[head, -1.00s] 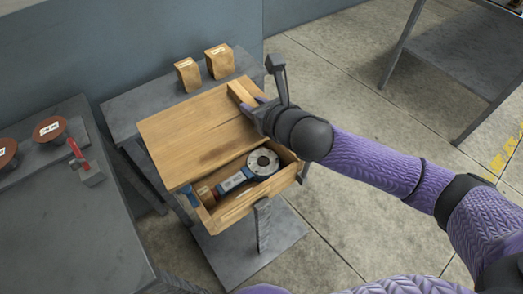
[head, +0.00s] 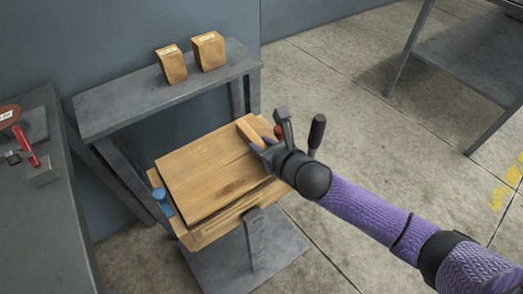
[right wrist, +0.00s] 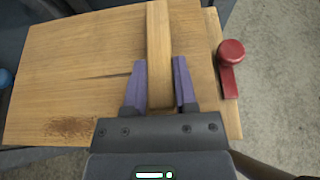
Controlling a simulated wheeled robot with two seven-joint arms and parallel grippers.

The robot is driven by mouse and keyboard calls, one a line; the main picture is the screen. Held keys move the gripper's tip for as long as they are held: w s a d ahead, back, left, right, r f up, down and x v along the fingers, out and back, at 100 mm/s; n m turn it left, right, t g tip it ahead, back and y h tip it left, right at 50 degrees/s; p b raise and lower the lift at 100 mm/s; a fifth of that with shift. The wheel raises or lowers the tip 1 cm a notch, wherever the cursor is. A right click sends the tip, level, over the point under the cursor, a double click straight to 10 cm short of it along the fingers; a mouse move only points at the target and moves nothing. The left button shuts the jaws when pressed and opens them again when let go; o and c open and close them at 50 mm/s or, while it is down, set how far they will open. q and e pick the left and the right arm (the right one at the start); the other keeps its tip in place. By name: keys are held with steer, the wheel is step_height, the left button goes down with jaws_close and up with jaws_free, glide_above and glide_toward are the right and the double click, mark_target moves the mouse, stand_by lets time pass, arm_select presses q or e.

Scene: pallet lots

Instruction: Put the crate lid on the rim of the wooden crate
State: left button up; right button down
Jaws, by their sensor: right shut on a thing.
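The crate lid (head: 215,170) is a flat wooden board with a raised wooden bar (head: 250,131) near its right end. My right gripper (head: 262,143) is shut on this bar; in the right wrist view its purple fingers (right wrist: 159,85) lie on either side of the bar. The lid lies over the wooden crate (head: 222,225), roughly level, hiding its inside. The crate's front edge and a strip at its left show past the lid. I cannot tell whether the lid touches the rim all round. My left gripper is not in view.
A blue knob (head: 162,195) is at the crate's left and a red one (right wrist: 230,55) at its right. A grey bench (head: 165,92) behind holds two small labelled wooden blocks. A grey table (head: 45,225) with a red-handled tool stands at left.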

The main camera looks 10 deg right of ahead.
steer(key=shift+f, duration=0.7)
steer(key=shift+c, duration=2)
jaws_free()
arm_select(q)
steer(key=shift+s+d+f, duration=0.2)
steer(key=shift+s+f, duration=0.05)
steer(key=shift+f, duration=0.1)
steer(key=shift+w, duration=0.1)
